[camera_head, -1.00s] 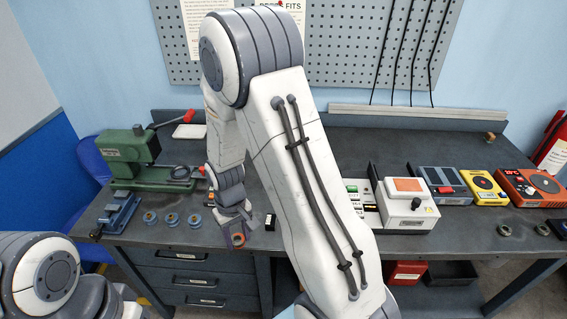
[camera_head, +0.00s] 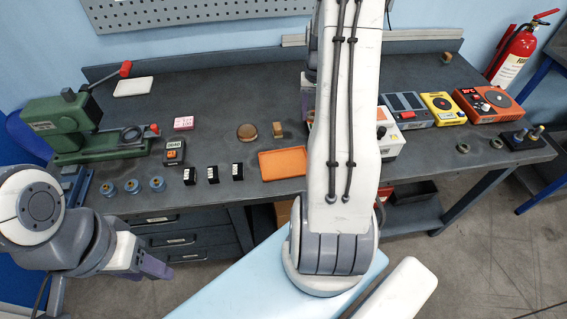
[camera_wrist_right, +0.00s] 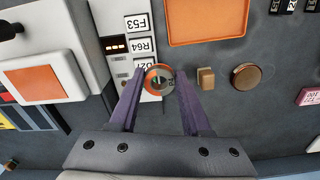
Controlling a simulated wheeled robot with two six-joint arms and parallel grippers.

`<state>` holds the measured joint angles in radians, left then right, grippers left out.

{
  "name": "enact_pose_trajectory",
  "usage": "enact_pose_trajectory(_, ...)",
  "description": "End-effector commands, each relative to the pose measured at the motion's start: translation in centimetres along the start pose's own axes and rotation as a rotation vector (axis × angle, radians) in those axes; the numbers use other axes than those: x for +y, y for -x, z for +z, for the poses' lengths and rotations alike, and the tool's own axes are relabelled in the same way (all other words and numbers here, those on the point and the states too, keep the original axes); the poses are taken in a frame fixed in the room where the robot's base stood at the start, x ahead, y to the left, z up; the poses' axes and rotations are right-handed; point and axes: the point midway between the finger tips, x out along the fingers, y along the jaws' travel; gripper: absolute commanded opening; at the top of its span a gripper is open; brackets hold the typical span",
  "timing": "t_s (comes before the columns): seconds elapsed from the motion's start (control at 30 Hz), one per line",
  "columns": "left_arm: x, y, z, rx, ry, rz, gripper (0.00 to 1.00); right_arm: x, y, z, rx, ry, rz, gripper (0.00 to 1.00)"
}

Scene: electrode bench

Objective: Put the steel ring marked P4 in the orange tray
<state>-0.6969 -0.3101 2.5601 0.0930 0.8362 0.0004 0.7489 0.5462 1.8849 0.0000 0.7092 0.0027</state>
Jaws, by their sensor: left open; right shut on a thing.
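The orange tray (camera_head: 283,163) lies empty on the bench, left of my right arm in the head view. It also shows at the top of the right wrist view (camera_wrist_right: 208,22). My right gripper (camera_wrist_right: 159,80) is shut on a small round ring (camera_wrist_right: 153,72) with a grey face, an orange-copper part and a dark mark too small to read. The ring is held above the bench, beside a white labelled strip, apart from the tray. In the head view my right arm hides this gripper. My left gripper (camera_head: 160,268) is open and empty in front of the bench's left part.
Several blue spools (camera_head: 131,186) and black labelled blocks (camera_head: 212,173) line the front left. A copper disc (camera_head: 246,131) and a tan block (camera_head: 277,130) stand behind the tray. A white box with an orange top (camera_wrist_right: 48,82) flanks the right gripper. Loose rings (camera_head: 463,147) lie further right.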

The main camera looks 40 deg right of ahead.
Motion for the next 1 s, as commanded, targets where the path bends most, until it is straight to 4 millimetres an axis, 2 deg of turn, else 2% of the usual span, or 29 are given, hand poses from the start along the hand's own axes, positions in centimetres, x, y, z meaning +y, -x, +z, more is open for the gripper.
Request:
enact_pose_trajectory(0.13,0.1,0.7,0.0,0.000,0.000,0.000,0.50,-1.0,-0.8,1.4,-0.006,-0.005,0.000,0.00)
enact_pose_trajectory(0.5,0.2,2.9,-0.2,0.000,0.001,0.000,0.50,-6.8,-5.6,7.2,-0.007,-0.001,0.001,0.00)
enact_pose_trajectory(0.77,0.2,3.3,-0.2,0.000,0.002,0.000,0.50,-8.0,-7.3,8.3,-0.004,-0.004,0.001,0.00)
enact_pose_trajectory(1.0,0.3,4.3,-0.2,0.000,0.002,0.000,0.50,-7.9,-10.2,8.3,-0.004,-0.005,0.001,0.00)
